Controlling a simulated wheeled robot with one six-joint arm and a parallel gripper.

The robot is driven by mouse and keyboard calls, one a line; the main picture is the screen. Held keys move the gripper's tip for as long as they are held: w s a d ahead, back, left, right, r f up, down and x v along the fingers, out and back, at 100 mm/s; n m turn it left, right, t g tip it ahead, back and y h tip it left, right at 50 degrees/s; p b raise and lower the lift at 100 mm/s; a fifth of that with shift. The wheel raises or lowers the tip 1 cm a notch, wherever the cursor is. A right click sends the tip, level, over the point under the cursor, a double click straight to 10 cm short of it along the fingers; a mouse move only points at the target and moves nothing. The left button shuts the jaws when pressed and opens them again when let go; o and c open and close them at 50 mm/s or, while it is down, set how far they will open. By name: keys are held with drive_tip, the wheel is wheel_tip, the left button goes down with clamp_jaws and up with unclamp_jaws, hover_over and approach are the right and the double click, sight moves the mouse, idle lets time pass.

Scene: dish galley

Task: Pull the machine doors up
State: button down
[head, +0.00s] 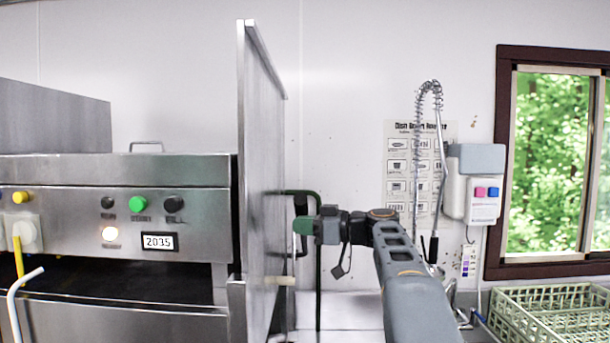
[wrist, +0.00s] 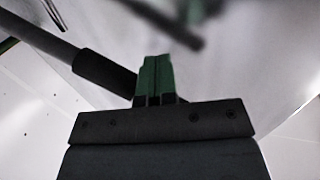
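The steel dish machine (head: 75,225) stands at the left, with a dark gap (head: 110,283) under its control panel. A tall steel panel (head: 262,150) stands upright at its right end; I cannot tell if it is one of the doors. A dark green bar (head: 318,270) bends down just right of this panel. My gripper (head: 303,225) is beside the panel and bar. In the wrist view its green fingers (wrist: 154,78) are together. A dark bar with a black sleeve (wrist: 105,75) passes behind them; I see nothing clearly between them, and contact is unclear.
A coiled spray hose (head: 430,95) and a white dispenser box (head: 474,195) are on the wall. A green dish rack (head: 555,295) sits at the lower right under the window. A white bent pipe (head: 22,280) stands before the machine at the left.

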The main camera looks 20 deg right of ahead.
sight(307, 213)
drive_tip(key=shift+w+d+r, duration=0.25)
drive_tip(key=shift+w+r, duration=0.25)
drive_tip(key=shift+r, duration=0.15)
drive_tip(key=shift+w+d+r, duration=0.2)
drive_tip(key=shift+w+r, duration=0.25)
drive_tip(key=shift+r, duration=0.15)
drive_tip(key=shift+w+a+f, duration=0.1)
drive_tip(key=shift+w+f, duration=0.05)
drive_tip(key=shift+s+f, duration=0.25)
drive_tip(key=shift+s, duration=0.05)
drive_tip(key=shift+w+f+b, duration=0.15)
drive_tip(key=shift+f+b, duration=0.5)
drive_tip(key=shift+b, duration=0.2)
drive_tip(key=b+v, duration=0.2)
drive_tip(key=v, duration=0.8)
drive_tip(key=shift+f+b, duration=0.3)
